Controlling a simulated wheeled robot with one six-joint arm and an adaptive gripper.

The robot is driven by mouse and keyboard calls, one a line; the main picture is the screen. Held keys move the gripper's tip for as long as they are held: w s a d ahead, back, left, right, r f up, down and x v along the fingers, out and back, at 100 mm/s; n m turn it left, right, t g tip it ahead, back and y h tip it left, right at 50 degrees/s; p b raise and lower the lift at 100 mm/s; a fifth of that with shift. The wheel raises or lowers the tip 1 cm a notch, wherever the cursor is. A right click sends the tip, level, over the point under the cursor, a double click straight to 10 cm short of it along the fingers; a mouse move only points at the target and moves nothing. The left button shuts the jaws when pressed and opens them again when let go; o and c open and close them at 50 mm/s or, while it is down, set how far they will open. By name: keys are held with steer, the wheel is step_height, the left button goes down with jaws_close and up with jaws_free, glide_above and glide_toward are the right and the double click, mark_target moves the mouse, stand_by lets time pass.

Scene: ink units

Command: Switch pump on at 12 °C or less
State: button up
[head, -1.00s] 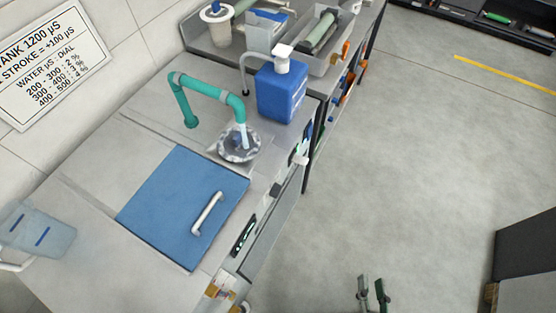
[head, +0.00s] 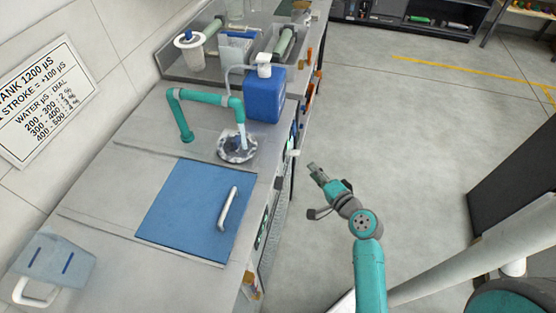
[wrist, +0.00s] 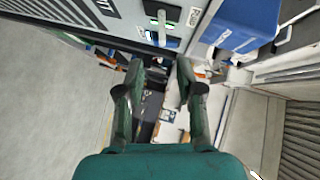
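My gripper (head: 317,173) is held in the aisle, just right of the counter's front, level with the water basin (head: 237,148). In the wrist view the two fingers (wrist: 159,70) stand apart with nothing between them. Beyond the fingertips in the wrist view is a front panel with a pale upright handle or switch (wrist: 161,26) beside a green light. The fingertips look apart from it. A small white part (head: 293,153) juts from the counter front in the head view.
A teal pipe (head: 205,97) runs water into the basin. A blue jug (head: 265,95) stands behind it. A blue lid (head: 190,209) with a white handle lies on the counter (head: 100,185). A sign (head: 42,100) hangs left. The floor (head: 400,130) right of the counter is clear.

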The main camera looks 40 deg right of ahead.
mark_target(296, 152)
steer(key=x, duration=1.1)
steer(key=shift+r, duration=0.15)
steer(key=shift+a, duration=0.1)
jaws_close()
